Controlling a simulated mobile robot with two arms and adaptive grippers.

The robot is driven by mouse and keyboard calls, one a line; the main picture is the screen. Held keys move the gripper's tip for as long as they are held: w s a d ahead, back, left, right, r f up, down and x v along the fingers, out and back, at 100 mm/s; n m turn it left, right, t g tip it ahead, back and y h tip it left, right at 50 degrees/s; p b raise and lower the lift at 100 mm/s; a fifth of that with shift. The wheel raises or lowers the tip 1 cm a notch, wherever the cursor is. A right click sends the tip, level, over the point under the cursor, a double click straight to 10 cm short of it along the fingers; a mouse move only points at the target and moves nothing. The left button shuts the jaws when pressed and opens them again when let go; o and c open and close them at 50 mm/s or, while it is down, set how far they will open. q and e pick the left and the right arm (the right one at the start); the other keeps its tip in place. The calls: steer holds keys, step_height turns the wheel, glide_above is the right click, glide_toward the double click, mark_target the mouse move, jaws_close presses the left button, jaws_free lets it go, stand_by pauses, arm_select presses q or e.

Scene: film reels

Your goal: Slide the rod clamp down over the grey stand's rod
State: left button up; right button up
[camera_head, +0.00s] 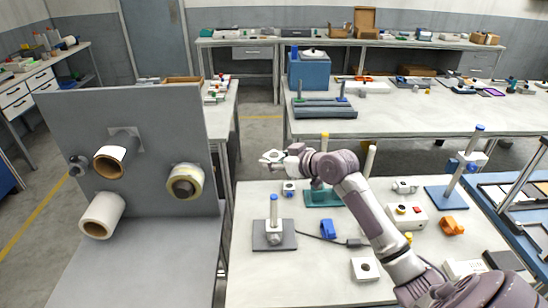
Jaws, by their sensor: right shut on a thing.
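The grey stand (262,242) stands upright on the white table, with a flat grey base and a light rod (273,212) tipped in blue. My right gripper (279,159) is shut on a small pale grey piece, apparently the rod clamp (268,157), and holds it in the air behind and above the rod's top in the picture. The clamp appears apart from the rod; its hole is too small to make out clearly. My left gripper is not in view.
A teal stand (322,199) is partly behind my right arm. A blue stand (447,198) stands at the right. A blue clip (328,229), a white block with a hole (365,269) and an orange part (451,226) lie on the table. A grey panel (150,190) with rolls rises at left.

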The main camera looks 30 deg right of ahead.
steer(key=shift+f, duration=0.1)
stand_by(0.3)
steer(key=b, duration=0.3)
glide_above(274, 210)
steer(key=w, duration=0.1)
steer(key=shift+d+f, duration=0.2)
steer(key=shift+f, duration=1.05)
steer(key=shift+d+f, duration=0.15)
steer(key=shift+f, duration=1.1)
steer(key=shift+f, duration=0.1)
steer(key=shift+f+b, duration=1.85)
steer(key=shift+f, duration=0.55)
steer(key=shift+f+b, duration=1.7)
steer(key=shift+f, duration=0.75)
steer(key=shift+f+b, duration=1.85)
steer(key=shift+f, duration=0.65)
